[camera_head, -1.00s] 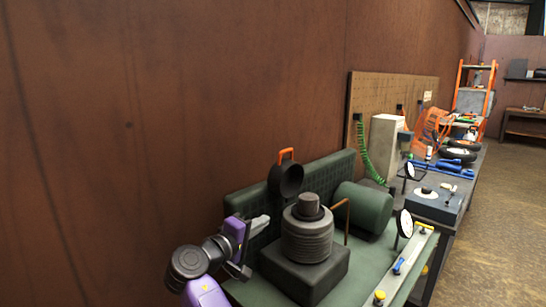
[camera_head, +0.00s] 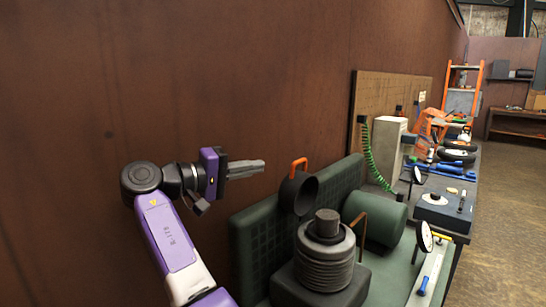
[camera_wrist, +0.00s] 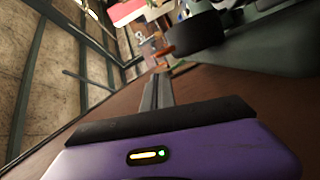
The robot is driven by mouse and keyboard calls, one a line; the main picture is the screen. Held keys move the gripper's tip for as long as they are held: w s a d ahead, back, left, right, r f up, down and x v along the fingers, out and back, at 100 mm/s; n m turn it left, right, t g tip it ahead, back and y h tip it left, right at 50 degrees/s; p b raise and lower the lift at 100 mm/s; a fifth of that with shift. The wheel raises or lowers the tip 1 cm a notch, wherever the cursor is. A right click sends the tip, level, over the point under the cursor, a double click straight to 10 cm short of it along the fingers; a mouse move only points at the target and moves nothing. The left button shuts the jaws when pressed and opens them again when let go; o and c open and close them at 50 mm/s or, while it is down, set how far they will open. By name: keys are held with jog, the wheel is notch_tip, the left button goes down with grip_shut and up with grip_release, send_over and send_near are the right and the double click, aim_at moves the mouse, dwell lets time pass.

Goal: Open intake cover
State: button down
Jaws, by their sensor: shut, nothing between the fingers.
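The black round cup-shaped cover (camera_head: 300,194) with an orange handle (camera_head: 299,165) stands tilted up by the green slotted panel (camera_head: 262,230), behind the ribbed grey cylinder (camera_head: 324,258). My gripper (camera_head: 262,167) is shut and empty, its fingers pointing right toward the orange handle, with a gap left of it. In the wrist view my closed fingers (camera_wrist: 158,80) point up the picture. The dark round cover (camera_wrist: 195,33) and its orange handle (camera_wrist: 166,50) show beyond the tips. Whether the cover is latched cannot be told.
The brown wall (camera_head: 100,80) runs close behind my arm. A green tank (camera_head: 375,217) and a copper-coloured bent pipe (camera_head: 359,235) stand right of the cylinder. Round dials (camera_head: 424,236) and a bench with tools (camera_head: 440,208) lie further right. Air above the green panel is free.

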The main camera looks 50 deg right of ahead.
aim_at(300, 180)
jog(key=x, duration=0.3)
jog(key=p+x, duration=0.1)
jog(key=x, duration=0.2)
jog(key=p+x, duration=0.1)
jog(key=x, duration=0.3)
jog(key=shift+w+r, duration=0.2)
jog(key=shift+w, duration=0.1)
jog(key=shift+s, duration=0.1)
jog(key=shift+s+m, duration=0.3)
jog(key=s, duration=0.1)
jog(key=s+m, duration=0.1)
jog(key=s, duration=0.1)
jog(key=s+m+b, duration=0.1)
jog(key=shift+s+a+r+y, duration=0.1)
jog(key=shift+s+r+y, duration=0.05)
jog(key=shift+r+y, duration=0.2)
